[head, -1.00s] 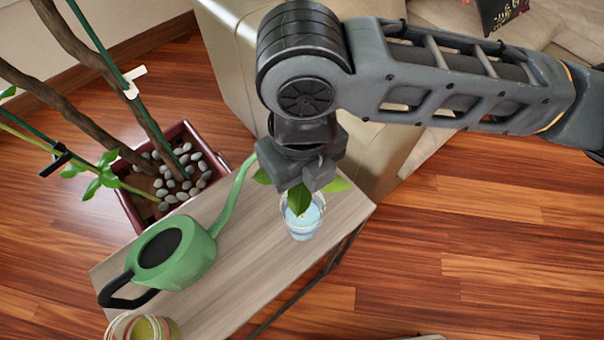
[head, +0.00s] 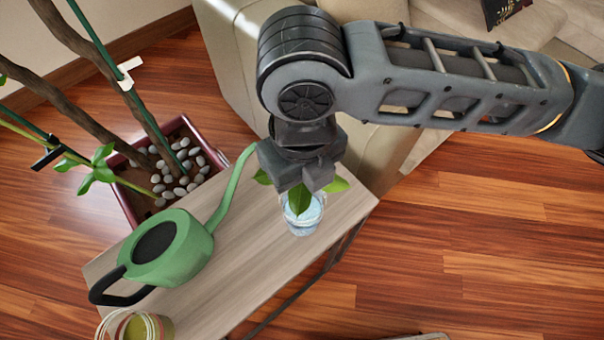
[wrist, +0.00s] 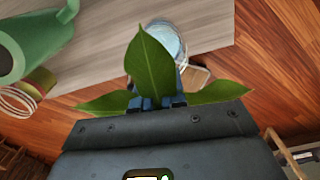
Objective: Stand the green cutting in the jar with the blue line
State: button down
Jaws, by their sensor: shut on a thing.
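The green cutting (head: 302,201) shows as several broad leaves under my gripper (head: 308,186), which is shut on it. In the wrist view the leaves (wrist: 153,65) spread out around the fingertips (wrist: 158,102); the stem is hidden. A clear jar (head: 303,222) with a bluish tint stands upright near the table's right end, directly below the leaves in the head view. It also shows behind the upper leaf in the wrist view (wrist: 168,38). I cannot make out a distinct blue line, nor whether the stem is inside the jar.
A green watering can (head: 175,255) stands left of the jar on the narrow wooden table (head: 255,265), its spout reaching towards my gripper. A second jar (head: 138,327), yellow-green inside with pale bands, is at the near left. A planter (head: 125,205) and sofa lie behind.

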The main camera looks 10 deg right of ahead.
jog(key=shift+f+b, duration=0.6)
jog(key=shift+f, duration=0.25)
jog(key=c, duration=0.7)
grip_release()
jog(key=shift+r, duration=0.15)
notch_tip(320, 180, up, 9)
jog(key=p, duration=0.7)
